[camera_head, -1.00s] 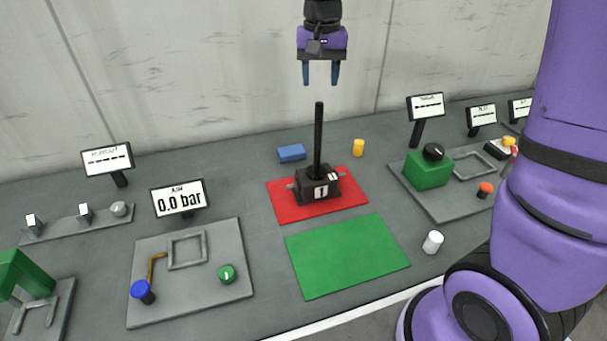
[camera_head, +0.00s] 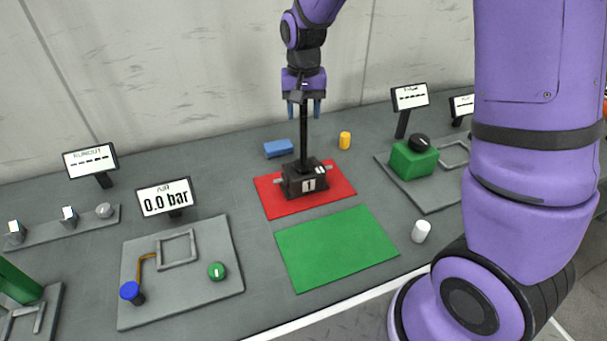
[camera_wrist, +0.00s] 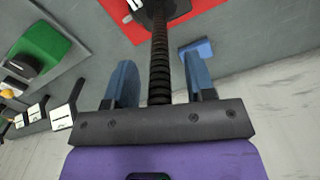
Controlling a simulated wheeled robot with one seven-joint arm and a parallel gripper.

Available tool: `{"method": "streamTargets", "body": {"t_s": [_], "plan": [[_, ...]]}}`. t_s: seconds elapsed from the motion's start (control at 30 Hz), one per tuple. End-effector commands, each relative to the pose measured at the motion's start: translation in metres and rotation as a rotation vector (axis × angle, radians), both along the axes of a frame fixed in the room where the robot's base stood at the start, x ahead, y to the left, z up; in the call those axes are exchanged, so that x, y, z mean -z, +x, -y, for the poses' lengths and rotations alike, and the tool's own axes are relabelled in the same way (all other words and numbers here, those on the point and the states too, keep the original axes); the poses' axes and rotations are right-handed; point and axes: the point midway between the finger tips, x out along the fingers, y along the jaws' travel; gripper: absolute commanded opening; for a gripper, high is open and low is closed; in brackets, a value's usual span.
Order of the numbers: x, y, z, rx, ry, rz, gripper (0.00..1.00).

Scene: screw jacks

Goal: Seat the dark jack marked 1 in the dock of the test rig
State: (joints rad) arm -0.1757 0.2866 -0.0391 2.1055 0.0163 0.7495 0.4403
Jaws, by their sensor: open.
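The dark jack marked 1 (camera_head: 292,182) stands upright on the red mat (camera_head: 334,184). Its tall threaded screw (camera_head: 304,137) points up; the wrist view also shows the screw (camera_wrist: 160,72). My gripper (camera_head: 305,110) is open above the jack body, its blue fingers on either side of the upper screw. In the wrist view my gripper (camera_wrist: 161,82) has gaps between screw and fingers. A square frame (camera_head: 178,263) lies empty on the grey plate (camera_head: 205,303) by the display reading 0.0 bar. Another frame (camera_head: 454,154) is on the right plate. I cannot tell which is the test rig's dock.
An empty green mat (camera_head: 335,247) lies in front of the red one. A blue block (camera_head: 278,148), a yellow cylinder (camera_head: 345,141) and a white cylinder (camera_head: 421,231) stand nearby. The right plate bears a green box (camera_head: 413,161) with a black knob.

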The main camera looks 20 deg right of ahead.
Motion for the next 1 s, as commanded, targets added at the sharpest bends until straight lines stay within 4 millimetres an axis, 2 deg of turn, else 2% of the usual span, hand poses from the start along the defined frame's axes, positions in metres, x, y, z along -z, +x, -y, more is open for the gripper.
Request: {"method": "streamTargets", "body": {"t_s": [0.17, 0.3, 0.4, 1.0], "plan": [[-0.0002, -0.0001, 0.0, 0.0, 0.0, 0.0, 0.5], [-0.0004, -0.0001, 0.0001, 0.0, 0.0, 0.0, 0.18], [-0.0004, -0.0001, 0.0001, 0.0, 0.0, 0.0, 0.0], [-0.0007, -0.0001, 0.0001, 0.0, 0.0, 0.0, 0.0]]}}
